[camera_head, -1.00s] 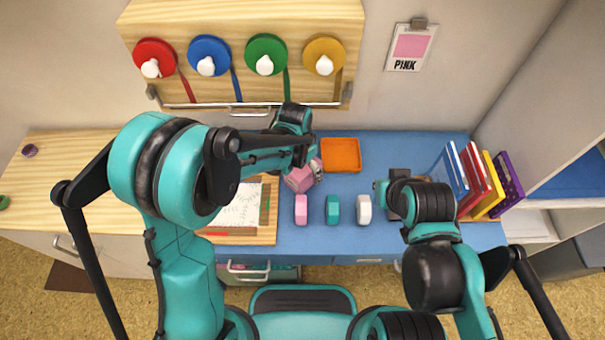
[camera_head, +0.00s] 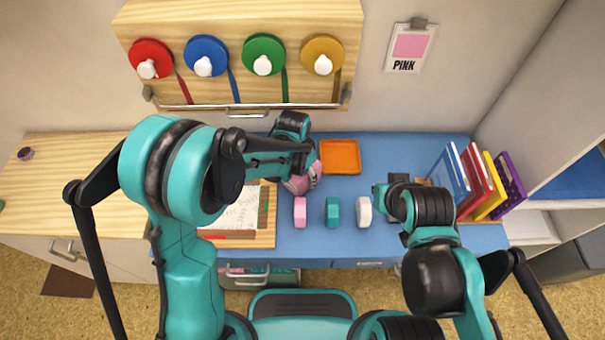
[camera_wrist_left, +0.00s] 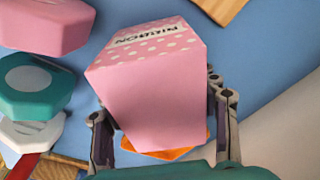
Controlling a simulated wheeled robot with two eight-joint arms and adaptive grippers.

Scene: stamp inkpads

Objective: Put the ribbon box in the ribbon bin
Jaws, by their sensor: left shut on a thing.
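The pink polka-dot box with dark lettering (camera_wrist_left: 152,85) fills the middle of the left wrist view, between the two fingers of my left gripper (camera_wrist_left: 165,125). In the head view the box (camera_head: 298,185) shows only in part, below my left arm at the table's middle. My left gripper (camera_head: 316,172) is shut on it. I cannot tell from the views whether the box touches the table. No bin marked for ribbon can be made out. My right gripper (camera_head: 398,180) hangs over the right of the table; its fingers are too small to read.
An orange tray (camera_head: 340,157) lies right behind the box. Pink (camera_head: 300,212), teal (camera_head: 332,211) and white (camera_head: 363,211) blocks stand in front. A wooden board with paper (camera_head: 240,215) is at left, upright folders (camera_head: 480,185) at right. An open drawer (camera_head: 258,276) juts out at front.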

